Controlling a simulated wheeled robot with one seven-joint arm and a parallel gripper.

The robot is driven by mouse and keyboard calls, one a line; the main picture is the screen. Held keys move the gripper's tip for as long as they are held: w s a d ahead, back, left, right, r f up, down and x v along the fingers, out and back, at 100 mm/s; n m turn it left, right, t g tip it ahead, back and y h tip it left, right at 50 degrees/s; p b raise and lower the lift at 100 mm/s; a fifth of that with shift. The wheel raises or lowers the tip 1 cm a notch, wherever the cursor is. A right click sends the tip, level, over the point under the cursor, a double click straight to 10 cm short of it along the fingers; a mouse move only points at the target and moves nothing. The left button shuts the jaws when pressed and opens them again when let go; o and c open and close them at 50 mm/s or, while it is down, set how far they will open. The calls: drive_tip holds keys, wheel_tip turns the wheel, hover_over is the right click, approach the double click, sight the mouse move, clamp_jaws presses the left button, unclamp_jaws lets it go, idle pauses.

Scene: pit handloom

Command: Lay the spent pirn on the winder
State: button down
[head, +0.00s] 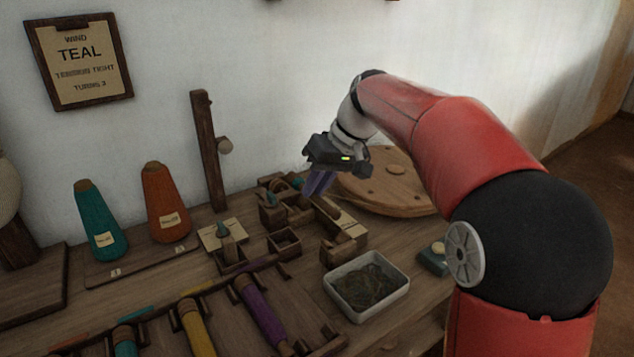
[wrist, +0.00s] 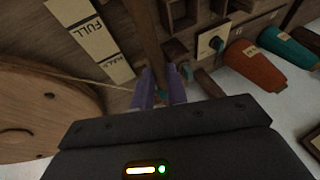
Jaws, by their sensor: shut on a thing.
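My gripper (head: 318,186) is pointed down over the wooden winder (head: 343,248), beside its round wheel (head: 372,191). The wheel (wrist: 45,112) is left of the fingers there. I cannot tell whether the pirn touches the winder.
A white tray (head: 345,304) of thread waste stands in front. Teal (head: 101,229) and orange (head: 166,208) cones stand at left, near an upright post (head: 208,150). A rack with teal, yellow (head: 196,328) and purple (head: 262,314) pirns lies in front. A sign (head: 80,62) reads TEAL.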

drive_tip(key=shift+f+b, duration=1.75)
drive_tip(key=shift+f, duration=1.1)
drive_tip(key=c, duration=1)
unclamp_jaws()
wheel_tip(320, 180, up, 8)
drive_tip(key=p, duration=0.7)
